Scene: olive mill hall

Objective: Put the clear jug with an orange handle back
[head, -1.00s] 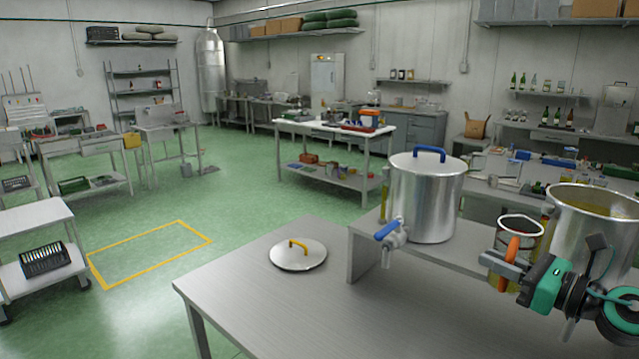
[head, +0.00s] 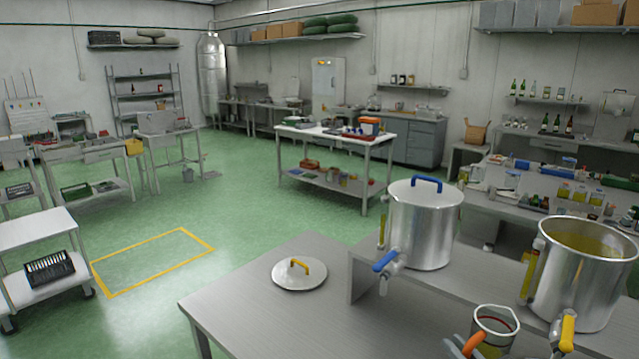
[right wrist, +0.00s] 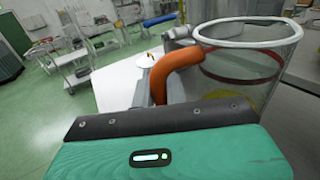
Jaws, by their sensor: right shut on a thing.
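The clear jug (head: 496,324) with an orange handle (head: 473,346) is at the bottom right of the head view, in front of the steel bench shelf. It looks upright, with yellowish liquid low inside. My right gripper (head: 461,347) is shut on the orange handle; most of it is cut off by the lower edge. In the right wrist view the jug (right wrist: 250,75) stands right of centre, with a dark red band below its rim, and the handle (right wrist: 180,68) reaches to the fingers. What is under the jug is hidden. My left gripper is not in view.
A lidded steel pot (head: 425,225) with a blue tap and an open pot (head: 580,275) of yellow-green oil with a yellow tap stand on the raised shelf. A lid (head: 299,274) lies on the steel table (head: 270,325), whose front left part is otherwise clear.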

